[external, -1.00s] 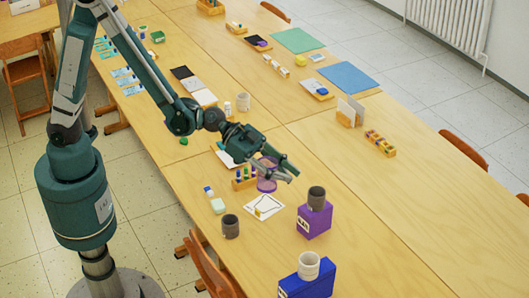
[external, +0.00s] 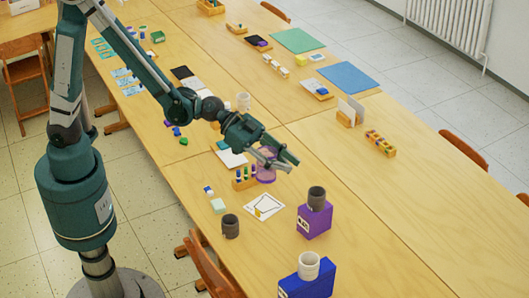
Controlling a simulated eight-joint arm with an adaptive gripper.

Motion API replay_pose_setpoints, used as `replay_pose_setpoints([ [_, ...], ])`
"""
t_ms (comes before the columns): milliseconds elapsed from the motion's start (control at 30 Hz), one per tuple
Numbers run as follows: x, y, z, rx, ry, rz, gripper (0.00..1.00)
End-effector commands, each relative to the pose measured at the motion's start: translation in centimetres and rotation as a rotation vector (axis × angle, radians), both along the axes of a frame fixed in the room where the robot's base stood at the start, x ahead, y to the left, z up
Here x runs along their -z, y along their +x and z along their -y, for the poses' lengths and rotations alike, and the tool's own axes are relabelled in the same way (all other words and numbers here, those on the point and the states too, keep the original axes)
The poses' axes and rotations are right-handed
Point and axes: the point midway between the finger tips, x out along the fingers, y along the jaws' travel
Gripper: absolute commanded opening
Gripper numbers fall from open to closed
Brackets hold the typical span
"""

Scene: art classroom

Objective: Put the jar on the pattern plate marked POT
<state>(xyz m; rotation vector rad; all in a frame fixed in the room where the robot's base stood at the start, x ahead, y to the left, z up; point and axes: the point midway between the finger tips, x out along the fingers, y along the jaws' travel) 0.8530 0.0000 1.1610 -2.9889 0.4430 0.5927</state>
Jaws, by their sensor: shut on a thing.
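A see-through purple jar (external: 266,173) is upright at my gripper (external: 279,163), just behind the white plate. My gripper is shut on the jar, and its fingers hide part of the upper half. I cannot tell whether the jar's base touches the table. The white pattern plate (external: 272,203) lies flat on the table, with a black outline and a small yellow tag. The writing on it is too small to read. Nothing stands on the plate.
A dark cup (external: 231,227) stands left of the plate. A purple box (external: 315,221) bears another dark cup, and a blue box (external: 306,285) bears a pale cup. A wooden rack (external: 243,182) with coloured pieces is beside the jar.

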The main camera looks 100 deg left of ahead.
Motion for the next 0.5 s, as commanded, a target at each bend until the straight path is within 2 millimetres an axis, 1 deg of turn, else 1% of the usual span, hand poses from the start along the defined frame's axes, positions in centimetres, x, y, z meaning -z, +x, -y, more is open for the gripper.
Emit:
replay_pose_setpoints([
  [33, 0.8, 0.0, 0.0, -0.004, 0.001, 0.000, 0.08],
  [267, 3.5, -0.3, -0.4, -0.036, 0.008, 0.000, 0.08],
  [500, 6.7, -0.9, -1.6, -0.107, 0.014, 0.002, 0.08],
])
